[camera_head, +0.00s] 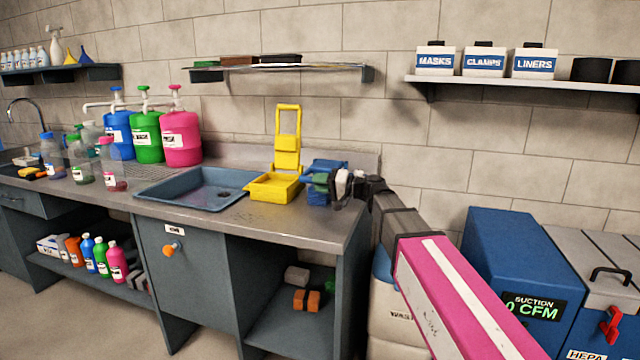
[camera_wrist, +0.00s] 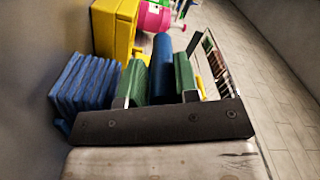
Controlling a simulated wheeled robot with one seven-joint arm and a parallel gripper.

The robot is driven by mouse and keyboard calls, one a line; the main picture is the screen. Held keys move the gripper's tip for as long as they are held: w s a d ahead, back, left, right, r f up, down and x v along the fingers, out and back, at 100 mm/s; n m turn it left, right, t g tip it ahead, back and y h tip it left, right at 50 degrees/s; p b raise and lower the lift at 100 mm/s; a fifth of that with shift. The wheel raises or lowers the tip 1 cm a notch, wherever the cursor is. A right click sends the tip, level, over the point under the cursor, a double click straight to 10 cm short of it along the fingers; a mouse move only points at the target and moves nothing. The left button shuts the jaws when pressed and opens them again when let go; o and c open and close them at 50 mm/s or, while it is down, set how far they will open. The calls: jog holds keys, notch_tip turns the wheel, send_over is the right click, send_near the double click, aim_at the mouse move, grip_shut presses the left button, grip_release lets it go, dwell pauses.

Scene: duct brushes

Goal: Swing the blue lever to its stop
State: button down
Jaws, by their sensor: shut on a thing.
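The blue lever (camera_wrist: 162,68) is a rounded upright bar in the wrist view. My gripper (camera_wrist: 161,85) is shut on it, with one green finger pad on each side. The lever's base is hidden behind the dark gripper body. In the head view my gripper (camera_head: 320,183) is at the right end of the counter, just right of the yellow tray, against blue items. The lever cannot be told apart there from the blue things around it.
A yellow tray with tall handle (camera_head: 288,140) stands close left of my gripper. A ribbed blue stack (camera_wrist: 85,92) is beside it. The sink (camera_head: 200,187) is further left. The wall is behind; a blue suction unit (camera_head: 515,260) stands right.

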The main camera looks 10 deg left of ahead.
jog(key=shift+w, duration=0.35)
jog(key=c, duration=0.9)
grip_release()
jog(key=shift+s, duration=0.1)
jog(key=shift+d, duration=0.55)
jog(key=d, duration=0.9)
jog(key=shift+s+d, duration=0.4)
